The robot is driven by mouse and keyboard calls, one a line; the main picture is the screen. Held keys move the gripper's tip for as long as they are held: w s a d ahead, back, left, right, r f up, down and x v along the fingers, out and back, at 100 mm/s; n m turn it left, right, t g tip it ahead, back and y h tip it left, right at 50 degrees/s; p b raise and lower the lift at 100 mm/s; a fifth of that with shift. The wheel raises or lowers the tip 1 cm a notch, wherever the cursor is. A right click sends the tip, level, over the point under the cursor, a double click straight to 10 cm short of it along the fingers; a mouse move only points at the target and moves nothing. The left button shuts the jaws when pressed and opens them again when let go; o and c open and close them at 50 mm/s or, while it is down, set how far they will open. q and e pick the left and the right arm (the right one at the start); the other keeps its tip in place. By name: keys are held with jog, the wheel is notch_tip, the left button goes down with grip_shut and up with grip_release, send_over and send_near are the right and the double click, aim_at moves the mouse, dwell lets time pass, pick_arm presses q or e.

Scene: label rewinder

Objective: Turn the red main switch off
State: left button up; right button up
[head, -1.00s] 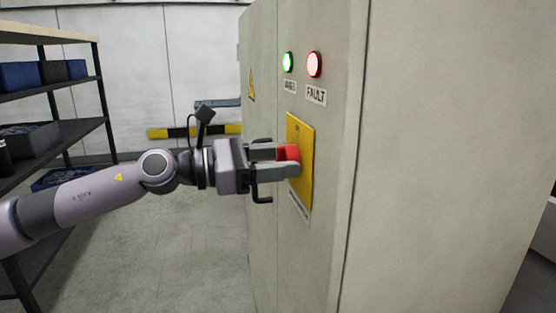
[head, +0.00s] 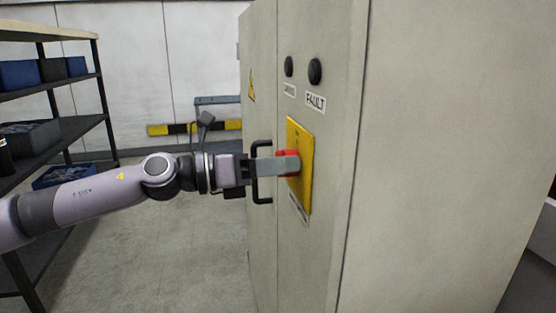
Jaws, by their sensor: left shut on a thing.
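The red main switch (head: 285,154) sits on a yellow plate (head: 305,180) on the front of the grey cabinet (head: 292,240). My left gripper (head: 292,164) is shut on the switch, its fingers now stacked edge-on so that one hides most of the red knob. Only a strip of red shows above and around the finger. The lamp on the left (head: 289,66) and the lamp above the FAULT label (head: 315,72) are both dark. My right gripper is not in view.
A black door handle (head: 257,172) stands out from the cabinet right beside my left gripper. A shelf rack (head: 60,135) with blue and dark bins is at the left. The floor (head: 190,255) between them is clear.

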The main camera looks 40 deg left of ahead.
pick_arm(q)
jog(key=n+p, duration=0.1)
jog(key=n, duration=0.3)
jog(key=shift+r+n, duration=0.1)
jog(key=shift+n, duration=0.3)
jog(key=n+p, duration=0.3)
jog(key=n, duration=0.3)
jog(key=shift+n, duration=0.3)
jog(key=o, duration=1)
jog(key=shift+o, duration=0.2)
